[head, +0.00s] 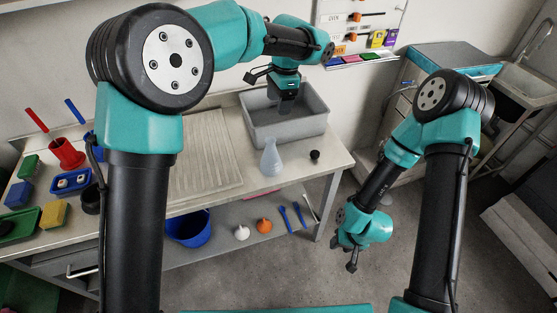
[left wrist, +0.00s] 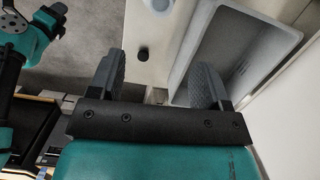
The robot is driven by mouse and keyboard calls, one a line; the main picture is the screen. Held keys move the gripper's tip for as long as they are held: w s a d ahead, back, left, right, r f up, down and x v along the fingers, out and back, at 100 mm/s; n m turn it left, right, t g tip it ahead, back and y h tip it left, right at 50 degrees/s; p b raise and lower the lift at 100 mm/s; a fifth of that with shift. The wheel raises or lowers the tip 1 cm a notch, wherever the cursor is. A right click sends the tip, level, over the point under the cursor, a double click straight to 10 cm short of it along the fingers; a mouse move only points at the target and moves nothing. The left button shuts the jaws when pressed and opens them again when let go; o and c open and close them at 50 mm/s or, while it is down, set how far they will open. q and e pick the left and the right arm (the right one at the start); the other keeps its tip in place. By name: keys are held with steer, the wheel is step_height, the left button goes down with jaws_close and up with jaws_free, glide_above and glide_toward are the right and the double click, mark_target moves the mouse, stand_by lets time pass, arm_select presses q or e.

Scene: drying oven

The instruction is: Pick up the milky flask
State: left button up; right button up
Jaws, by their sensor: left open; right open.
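The milky flask (head: 271,158), a pale bluish cone with a narrow neck, stands upright on the light worktable, just in front of the grey tub. My left gripper (head: 283,92) is over the grey tub, behind and above the flask, apart from it. In the left wrist view its two grey fingers (left wrist: 157,72) are spread, with no object clearly held between them. My right gripper (head: 346,255) hangs low to the right of the table, over the floor, open and empty.
A grey tub (head: 297,130) stands behind the flask. A small black stopper (head: 315,155) is right of the flask, also in the left wrist view (left wrist: 142,54). A ribbed board (head: 205,155) lies to the left. Blue and red containers crowd the table's left end.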

mark_target(270, 145)
arm_select(q)
steer(key=shift+a+f, duration=0.1)
steer(key=f, duration=0.4)
steer(key=a+f, duration=0.1)
steer(key=f, duration=0.7)
steer(key=shift+s+a, duration=0.35)
steer(key=shift+s+a+f, duration=0.1)
steer(key=shift+a+f, duration=0.1)
steer(key=shift+f, duration=0.65)
steer(key=shift+a+f, duration=0.15)
steer(key=shift+f, duration=0.7)
steer(key=shift+s+a+f, duration=0.1)
steer(key=shift+a+f, duration=0.1)
steer(key=shift+f, duration=0.65)
steer(key=c, duration=1.2)
